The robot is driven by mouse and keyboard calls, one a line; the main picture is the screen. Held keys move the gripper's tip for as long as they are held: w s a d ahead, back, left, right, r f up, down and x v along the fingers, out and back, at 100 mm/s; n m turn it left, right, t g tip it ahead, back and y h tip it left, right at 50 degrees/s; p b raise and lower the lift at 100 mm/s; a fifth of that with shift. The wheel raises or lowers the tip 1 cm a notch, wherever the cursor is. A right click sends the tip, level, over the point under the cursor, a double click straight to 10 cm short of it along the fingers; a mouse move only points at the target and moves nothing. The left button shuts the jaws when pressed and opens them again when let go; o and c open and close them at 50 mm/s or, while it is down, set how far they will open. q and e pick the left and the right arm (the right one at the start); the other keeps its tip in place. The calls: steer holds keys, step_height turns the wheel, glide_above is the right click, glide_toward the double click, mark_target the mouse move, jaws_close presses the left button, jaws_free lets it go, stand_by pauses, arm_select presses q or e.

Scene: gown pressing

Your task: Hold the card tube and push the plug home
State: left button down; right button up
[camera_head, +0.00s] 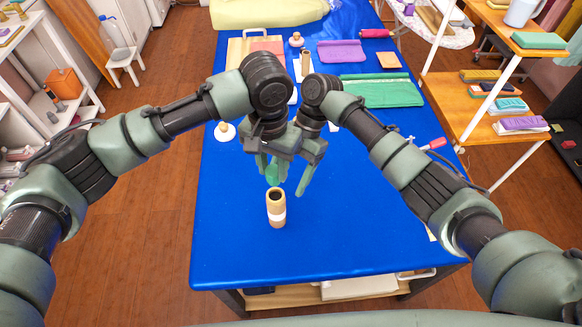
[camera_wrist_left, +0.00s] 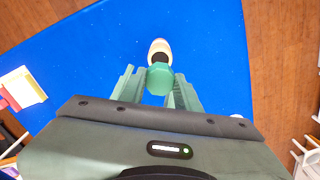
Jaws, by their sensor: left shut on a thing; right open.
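The card tube (camera_head: 277,215), tan with a white band, stands upright on the blue table (camera_head: 330,235), its dark open end up. It also shows in the left wrist view (camera_wrist_left: 157,46), just beyond the plug. My left gripper (camera_head: 273,167) is shut on the green plug (camera_head: 274,177), which is just above or behind the tube's top in the head view. In the left wrist view the plug (camera_wrist_left: 160,78) sits between the fingers and partly covers the tube's mouth. My right gripper (camera_head: 305,180) is open close beside the left one; one finger shows, the rest is hidden. Neither gripper holds the tube.
Another tan tube (camera_head: 305,62) stands at the back. Green cloth (camera_head: 380,91), purple cloth (camera_head: 341,52) and a white-based knob (camera_head: 225,132) lie around the table. The front of the table around the card tube is clear; its front edge (camera_head: 330,277) is near.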

glide_toward(271, 220)
steer(key=x, duration=0.5)
steer(key=shift+s+r, duration=0.1)
steer(key=c, duration=1.3)
steer(key=o, duration=1.3)
steer(key=shift+r, duration=0.15)
steer(key=v, duration=1.1)
steer(key=shift+w+d+r, duration=0.2)
steer(key=shift+w+r, duration=0.05)
steer(key=shift+r, duration=0.05)
